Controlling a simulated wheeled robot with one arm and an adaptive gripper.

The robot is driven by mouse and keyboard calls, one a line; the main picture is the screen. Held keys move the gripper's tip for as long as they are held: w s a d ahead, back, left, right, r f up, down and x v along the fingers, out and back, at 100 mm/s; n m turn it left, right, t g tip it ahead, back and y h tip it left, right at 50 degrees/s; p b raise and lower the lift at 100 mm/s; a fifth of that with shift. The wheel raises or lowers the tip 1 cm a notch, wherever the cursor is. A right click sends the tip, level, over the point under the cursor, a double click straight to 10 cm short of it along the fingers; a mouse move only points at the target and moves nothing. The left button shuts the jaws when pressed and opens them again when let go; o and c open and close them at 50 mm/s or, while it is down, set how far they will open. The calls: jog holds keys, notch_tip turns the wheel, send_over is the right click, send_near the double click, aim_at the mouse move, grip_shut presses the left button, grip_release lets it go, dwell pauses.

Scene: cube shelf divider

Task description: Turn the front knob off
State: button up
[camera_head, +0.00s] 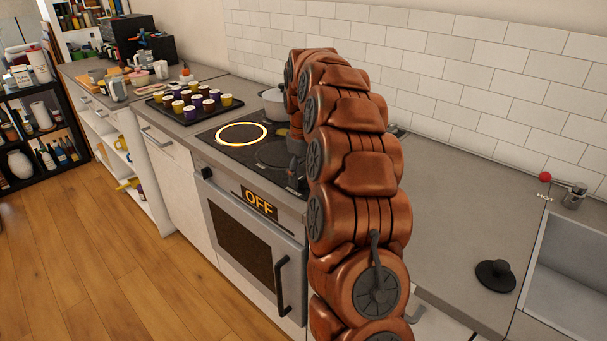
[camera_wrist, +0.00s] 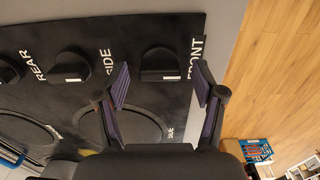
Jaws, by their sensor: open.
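In the wrist view the black front knob (camera_wrist: 160,62), beside the white word FRONT, stands on the dark hob panel just beyond and between my fingertips. My gripper (camera_wrist: 160,80) is open, with one purple-padded finger on each side and nothing held. Contact with the knob cannot be told. In the head view my gripper (camera_head: 296,186) is low over the hob's front right corner, and the knob cannot be made out there. One burner (camera_head: 241,134) on the hob glows in a bright ring.
The side knob (camera_wrist: 71,66) and rear knob (camera_wrist: 8,72) sit left of the front knob. A pot (camera_head: 273,106) stands at the back of the hob. A tray of cups (camera_head: 158,107) lies to the left. The counter right of my arm is mostly clear.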

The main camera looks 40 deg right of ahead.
aim_at(303, 176)
jog(key=shift+r, duration=0.15)
notch_tip(303, 176, up, 12)
dwell(0.9)
dwell(0.8)
